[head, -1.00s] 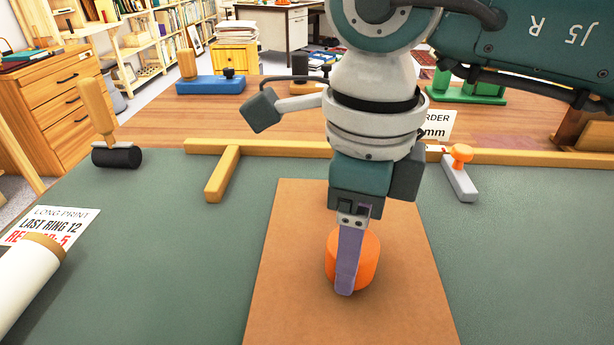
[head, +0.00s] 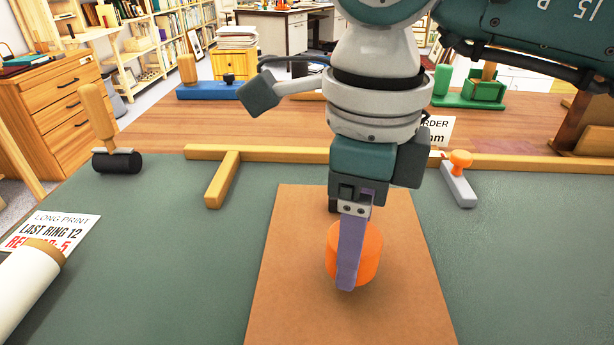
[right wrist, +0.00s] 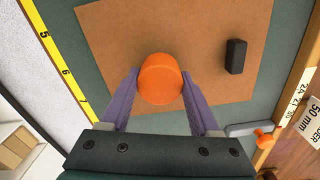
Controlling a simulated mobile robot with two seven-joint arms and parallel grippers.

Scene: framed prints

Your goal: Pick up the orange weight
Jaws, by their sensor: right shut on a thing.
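The orange weight (head: 368,262) is a short round block over the brown board (head: 290,290) in the middle of the green mat. My right gripper (head: 350,275) comes down on it from above, and one purple finger crosses its front in the head view. In the right wrist view the weight (right wrist: 160,80) sits between both purple fingers of the right gripper (right wrist: 160,92), which touch its two sides. The gripper is shut on it. The weight seems slightly above the board, but the gap is hard to judge. My left gripper is not in view.
A black block (right wrist: 236,56) lies on the board close by. A wooden fence (head: 270,152) runs along the mat's far side, with an orange-knobbed clamp (head: 459,180) at right. A black roller (head: 117,162) and a white paper roll (head: 25,280) are at left. The mat's right is clear.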

